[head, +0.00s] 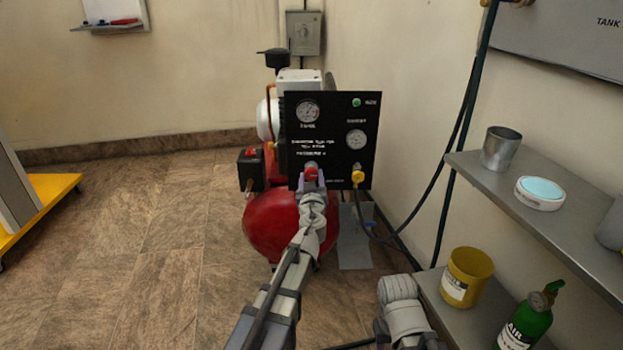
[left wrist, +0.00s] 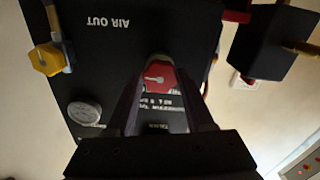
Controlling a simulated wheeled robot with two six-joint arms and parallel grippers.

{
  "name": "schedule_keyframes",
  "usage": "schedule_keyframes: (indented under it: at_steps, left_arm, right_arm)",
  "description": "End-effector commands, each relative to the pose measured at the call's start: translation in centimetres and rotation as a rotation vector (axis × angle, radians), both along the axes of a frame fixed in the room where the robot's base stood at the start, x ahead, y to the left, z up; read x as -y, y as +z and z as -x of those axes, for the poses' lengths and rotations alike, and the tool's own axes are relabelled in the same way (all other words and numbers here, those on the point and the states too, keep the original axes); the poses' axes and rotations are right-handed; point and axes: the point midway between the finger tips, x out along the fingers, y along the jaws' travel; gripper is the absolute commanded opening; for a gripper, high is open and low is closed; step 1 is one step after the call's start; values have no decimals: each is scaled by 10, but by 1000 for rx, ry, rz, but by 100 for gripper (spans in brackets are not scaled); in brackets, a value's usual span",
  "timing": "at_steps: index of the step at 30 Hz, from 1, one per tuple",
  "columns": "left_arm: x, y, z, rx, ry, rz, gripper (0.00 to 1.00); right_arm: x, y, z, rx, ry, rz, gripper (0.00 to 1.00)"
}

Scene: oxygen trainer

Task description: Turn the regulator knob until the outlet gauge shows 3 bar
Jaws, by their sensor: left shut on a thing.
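The black regulator panel (head: 331,168) stands upright in front of the red compressor tank (head: 266,219). Two round white gauges show on it, one upper left (head: 308,112) and one at the right (head: 356,139). Their labels and needle readings are too small to read. The red regulator knob (head: 310,172) sits low on the panel; in the left wrist view the knob (left wrist: 159,77) shows a white pointer mark. My left gripper (head: 311,182) is shut on the knob, one finger on each side. My right gripper is not seen; only part of my right arm shows at the bottom.
A yellow valve (head: 358,176) with a dark hose is right of the knob. A green lamp (head: 356,103) is at the panel's top. At right, a grey shelf (head: 470,172) bears a metal cup (head: 501,148); a yellow cup (head: 466,278) and green bottle (head: 528,318) stand lower.

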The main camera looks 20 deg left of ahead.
Motion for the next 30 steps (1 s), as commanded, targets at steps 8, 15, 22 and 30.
schedule_keyframes:
  at_steps: [8, 15, 22, 30]
  left_arm:
    - [0, 0, 0, 0, -1, 0, 13]
    - [1, 0, 0, -4, -1, -14, 0]
    - [0, 0, 0, -50, 0, -178, 0]
    - [0, 0, 0, -65, 0, -229, 0]
  right_arm:
    - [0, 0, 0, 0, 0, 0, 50]
    - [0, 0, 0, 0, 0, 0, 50]
    - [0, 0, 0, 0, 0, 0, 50]
    - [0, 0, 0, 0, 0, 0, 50]
